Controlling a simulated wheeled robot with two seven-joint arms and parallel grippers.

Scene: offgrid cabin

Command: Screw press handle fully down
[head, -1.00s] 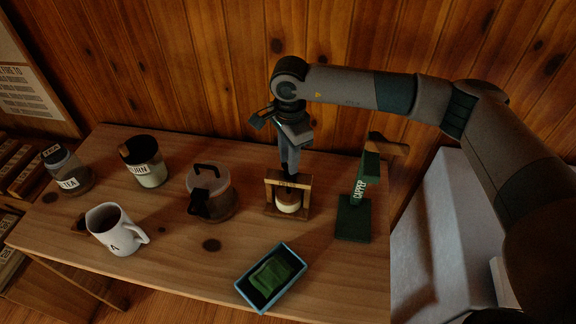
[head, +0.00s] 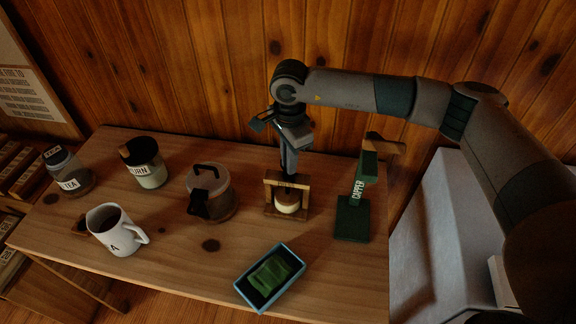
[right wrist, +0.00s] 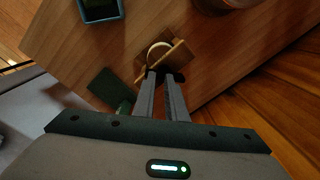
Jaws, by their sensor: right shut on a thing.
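The screw press (head: 271,197) is a small wooden frame on the table, with a pale round piece (head: 288,207) low inside it. My right gripper (head: 289,172) points straight down at the top of the press and is shut on the press handle. The handle itself is mostly hidden between the fingers. In the right wrist view, the fingers (right wrist: 162,78) reach to the press frame (right wrist: 180,55), with the pale piece (right wrist: 158,50) beyond. My left gripper is not in view.
A green capper (head: 353,218) stands close right of the press, and a lidded glass pot (head: 222,203) stands to its left. A blue tray (head: 287,294) with green contents lies in front. A white mug (head: 113,232) and jars (head: 146,168) are farther left. The wooden wall is close behind.

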